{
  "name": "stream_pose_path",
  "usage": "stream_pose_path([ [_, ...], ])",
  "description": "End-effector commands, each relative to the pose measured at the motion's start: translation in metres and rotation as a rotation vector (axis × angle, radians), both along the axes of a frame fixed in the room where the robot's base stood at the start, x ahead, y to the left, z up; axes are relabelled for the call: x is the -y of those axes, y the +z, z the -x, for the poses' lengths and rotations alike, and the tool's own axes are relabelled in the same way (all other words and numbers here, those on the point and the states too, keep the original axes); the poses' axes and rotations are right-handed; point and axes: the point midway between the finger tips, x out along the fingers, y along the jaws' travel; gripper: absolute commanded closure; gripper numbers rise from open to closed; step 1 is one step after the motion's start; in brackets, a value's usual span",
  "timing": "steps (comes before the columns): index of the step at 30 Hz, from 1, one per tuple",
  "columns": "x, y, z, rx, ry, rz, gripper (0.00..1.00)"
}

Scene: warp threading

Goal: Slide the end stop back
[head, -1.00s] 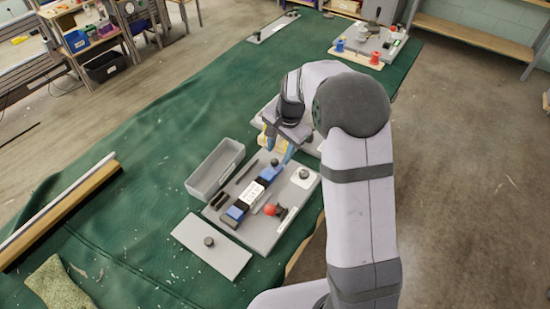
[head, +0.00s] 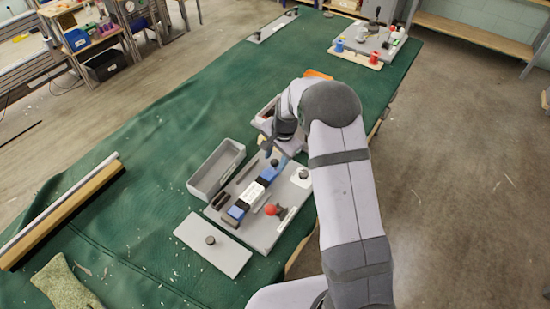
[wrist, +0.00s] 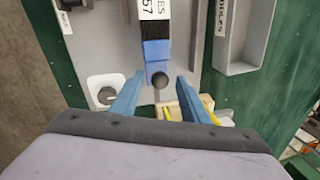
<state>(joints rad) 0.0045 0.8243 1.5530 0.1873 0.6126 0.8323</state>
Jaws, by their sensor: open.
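A long grey-and-blue piece with a white label (head: 250,191) lies along the grey board (head: 262,237). I see no clear contact. In the head view my gripper (head: 277,158) is at the board's far end.
A red ball knob (head: 271,209) stands on the near part of the board. An open grey bin (head: 216,168) is to the left, and a grey plate with a black knob (head: 212,246) is in front. A dark knob on a white plate (wrist: 106,95) is beside my left finger.

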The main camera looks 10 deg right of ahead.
Motion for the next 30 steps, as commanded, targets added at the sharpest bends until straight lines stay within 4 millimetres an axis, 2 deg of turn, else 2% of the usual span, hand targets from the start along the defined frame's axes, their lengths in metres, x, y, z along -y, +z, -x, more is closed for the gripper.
stream_pose_path([
  [12, -0.001, -0.007, -0.001, 0.001, 0.000, 0.000, 0.59],
  [13, -0.001, -0.007, -0.001, 0.001, 0.000, 0.000, 0.64],
  [15, -0.001, -0.007, -0.001, 0.001, 0.000, -0.001, 0.80],
  [18, -0.001, -0.007, -0.001, 0.001, 0.000, -0.001, 1.00],
  [25, 0.004, -0.008, -0.006, 0.001, -0.001, 0.000, 1.00],
  [30, 0.022, -0.009, -0.025, 0.005, -0.003, 0.001, 1.00],
])
